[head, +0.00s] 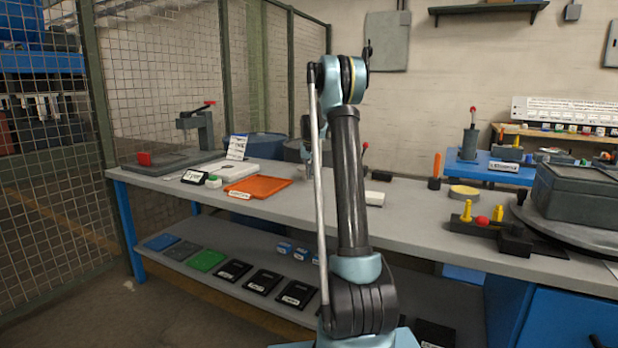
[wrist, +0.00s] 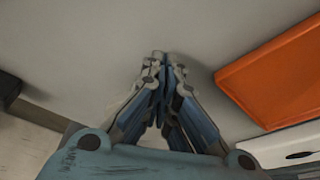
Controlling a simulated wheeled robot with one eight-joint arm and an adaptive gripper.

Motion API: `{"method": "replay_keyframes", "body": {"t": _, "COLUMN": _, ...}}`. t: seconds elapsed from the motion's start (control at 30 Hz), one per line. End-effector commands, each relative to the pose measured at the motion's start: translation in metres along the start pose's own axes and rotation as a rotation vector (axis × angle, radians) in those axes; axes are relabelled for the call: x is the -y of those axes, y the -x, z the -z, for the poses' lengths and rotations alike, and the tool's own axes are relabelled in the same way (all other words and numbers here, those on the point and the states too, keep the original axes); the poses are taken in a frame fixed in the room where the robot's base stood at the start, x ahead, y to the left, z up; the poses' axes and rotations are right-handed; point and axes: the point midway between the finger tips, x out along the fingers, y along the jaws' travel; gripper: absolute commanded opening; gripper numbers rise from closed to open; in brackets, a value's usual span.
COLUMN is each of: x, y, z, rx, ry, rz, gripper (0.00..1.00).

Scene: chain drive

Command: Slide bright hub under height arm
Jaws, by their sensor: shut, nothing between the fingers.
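My gripper (wrist: 160,58) is shut and empty, with its fingertips together above the bare grey bench top in the wrist view. In the head view my own arm largely hides it. A grey stand with an overhanging arm and a red-tipped lever (head: 197,120), possibly the height arm, stands on a flat grey plate (head: 165,163) at the bench's left end. I cannot pick out the bright hub for certain in either view.
An orange tray (head: 258,187) lies on the bench and shows at right in the wrist view (wrist: 275,78). A turntable with a dark box (head: 580,195) occupies the right end.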

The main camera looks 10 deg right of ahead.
Motion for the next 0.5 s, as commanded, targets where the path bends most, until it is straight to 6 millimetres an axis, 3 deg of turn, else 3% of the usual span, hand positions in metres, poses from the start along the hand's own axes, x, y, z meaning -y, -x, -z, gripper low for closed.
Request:
{"method": "replay_keyframes", "body": {"t": 0.3, "x": 0.000, "y": 0.001, "z": -0.002, "rx": -0.001, "ry": 0.000, "rz": 0.000, "gripper": 0.00}}
{"method": "replay_keyframes", "body": {"t": 0.5, "x": -0.002, "y": 0.004, "z": -0.017, "rx": 0.000, "ry": -0.003, "rz": -0.001, "gripper": 0.00}}
